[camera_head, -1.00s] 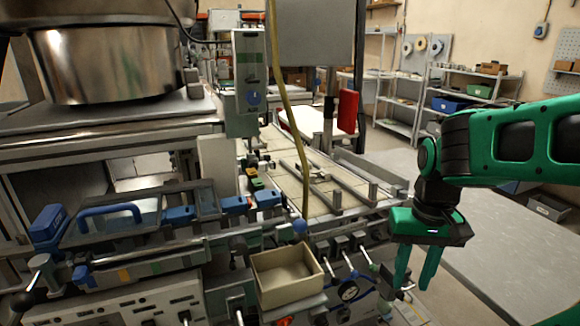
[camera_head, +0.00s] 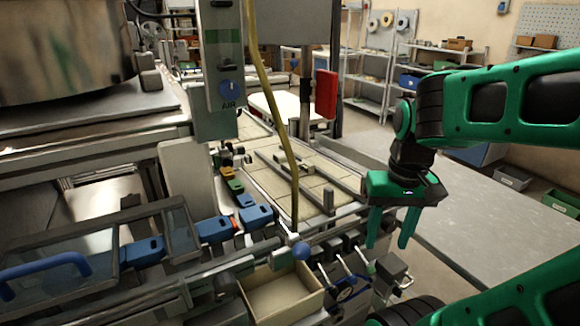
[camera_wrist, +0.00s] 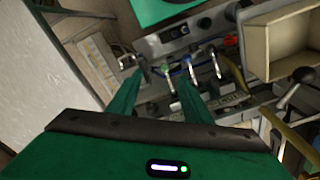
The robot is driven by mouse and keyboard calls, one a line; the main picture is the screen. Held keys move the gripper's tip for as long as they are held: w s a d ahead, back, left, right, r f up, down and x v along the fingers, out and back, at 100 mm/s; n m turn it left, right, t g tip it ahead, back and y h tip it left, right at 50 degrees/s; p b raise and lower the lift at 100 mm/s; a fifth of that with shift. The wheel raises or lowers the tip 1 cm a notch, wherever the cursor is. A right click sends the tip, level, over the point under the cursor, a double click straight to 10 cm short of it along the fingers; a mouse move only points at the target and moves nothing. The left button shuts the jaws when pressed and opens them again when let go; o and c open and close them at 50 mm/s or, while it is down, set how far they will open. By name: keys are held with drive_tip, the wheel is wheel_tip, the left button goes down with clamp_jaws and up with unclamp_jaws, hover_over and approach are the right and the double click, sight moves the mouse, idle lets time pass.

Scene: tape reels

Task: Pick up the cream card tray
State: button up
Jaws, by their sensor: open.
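The cream card tray (camera_head: 283,297) is an open, empty box at the bottom centre of the head view, on the front of the machine. Its lower edge is close to the picture's bottom. In the wrist view the tray (camera_wrist: 277,45) is at the upper right, partly cut off by the frame edge. My gripper (camera_head: 387,243) is green, points down and is open and empty. It is to the right of the tray and higher, apart from it. In the wrist view my gripper's fingers (camera_wrist: 158,92) are spread with levers of the machine beyond them.
A yellow hose (camera_head: 272,110) hangs down behind the tray, near a blue ball knob (camera_head: 301,250). Levers and a dial (camera_head: 345,290) stand just right of the tray. A grey table (camera_head: 470,215) lies at the right. Blue clamps (camera_head: 213,229) line the machine on the left.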

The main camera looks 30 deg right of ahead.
drive_tip(key=w+d+r+n+t, duration=0.1)
drive_tip(key=w+d+r, duration=0.2)
drive_tip(key=w, duration=0.5)
drive_tip(key=w+d+r+n+t+h, duration=0.1)
drive_tip(key=w+d+r, duration=0.15)
drive_tip(key=w, duration=0.55)
drive_tip(key=w+d+r+n+t, duration=0.1)
drive_tip(key=w+d+r, duration=0.1)
drive_tip(key=w+r, duration=0.35)
drive_tip(key=n+t+y, duration=0.1)
drive_tip(key=n, duration=0.2)
approach(282, 154)
drive_tip(key=x, duration=0.3)
drive_tip(key=shift+w+r, duration=0.15)
drive_tip(key=shift+w, duration=0.1)
drive_tip(key=shift+x, duration=2.95)
drive_tip(key=shift+s+d, duration=0.15)
drive_tip(key=c, duration=0.8)
